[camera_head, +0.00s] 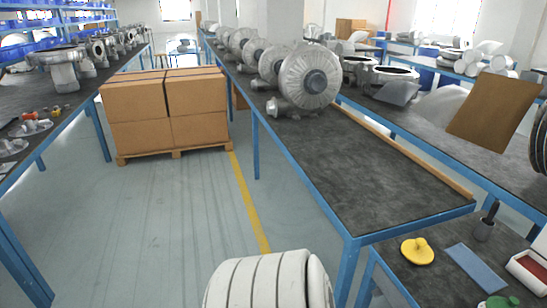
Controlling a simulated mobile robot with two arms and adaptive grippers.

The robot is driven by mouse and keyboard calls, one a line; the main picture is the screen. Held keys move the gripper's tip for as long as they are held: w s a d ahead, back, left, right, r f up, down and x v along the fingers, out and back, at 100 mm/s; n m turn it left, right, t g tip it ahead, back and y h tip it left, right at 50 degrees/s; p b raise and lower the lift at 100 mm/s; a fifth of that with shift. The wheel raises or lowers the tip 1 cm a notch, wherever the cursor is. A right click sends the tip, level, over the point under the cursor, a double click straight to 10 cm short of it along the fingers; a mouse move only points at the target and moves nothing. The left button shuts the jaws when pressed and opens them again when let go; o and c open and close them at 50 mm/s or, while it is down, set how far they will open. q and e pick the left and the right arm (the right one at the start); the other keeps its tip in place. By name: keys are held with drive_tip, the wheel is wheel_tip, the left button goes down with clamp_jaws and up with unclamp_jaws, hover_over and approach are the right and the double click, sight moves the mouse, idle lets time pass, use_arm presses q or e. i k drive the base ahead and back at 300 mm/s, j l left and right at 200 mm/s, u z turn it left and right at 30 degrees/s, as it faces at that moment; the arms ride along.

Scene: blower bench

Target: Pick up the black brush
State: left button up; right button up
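A small dark object with an upright handle, which looks like the black brush (485,228), stands on the low dark bench at the lower right. It is close to the blue frame of the long bench, and its bristles cannot be made out. Neither of my grippers shows in the head view. A white segmented rounded part at the bottom middle looks like part of my own body.
Near the brush are a yellow knobbed piece (417,252), a flat blue piece (477,268), a red-filled white box (530,268) and a green piece (500,302). Wrapped blowers (312,78) stand on the long bench (370,180). Boxes (165,110) sit on a pallet. The left floor is clear.

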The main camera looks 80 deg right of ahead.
sight(495, 207)
drive_tip(key=z, duration=4.25)
